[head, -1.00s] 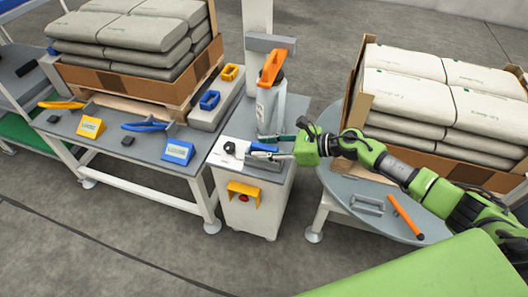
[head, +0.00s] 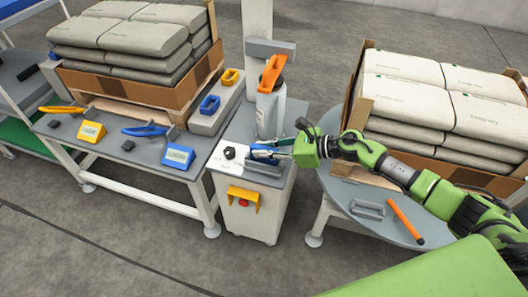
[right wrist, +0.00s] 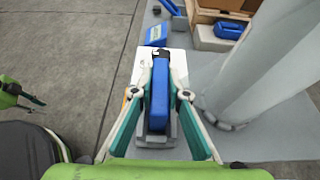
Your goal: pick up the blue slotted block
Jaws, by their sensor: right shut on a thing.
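The blue slotted block (head: 264,153) is at the grey holder on the white-topped cabinet, and it shows upright in the right wrist view (right wrist: 159,97). My right gripper (head: 270,150) is around it with one finger on each side, shut on it. The fingers hide part of it, and I cannot make out its slot. I cannot tell whether it is clear of the holder (right wrist: 152,141). A similar blue block with a visible slot (head: 209,104) stands on the grey beam to the left. My left gripper (right wrist: 30,102) shows small at the left edge of the right wrist view.
A grey canister with an orange handle (head: 271,75) stands right behind the gripper. A black knob (head: 230,152) is just left. A yellow slotted block (head: 230,76) stands on the grey beam (head: 214,117). Bagged pallets flank the cabinet. An orange bar (head: 405,220) lies on the round table.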

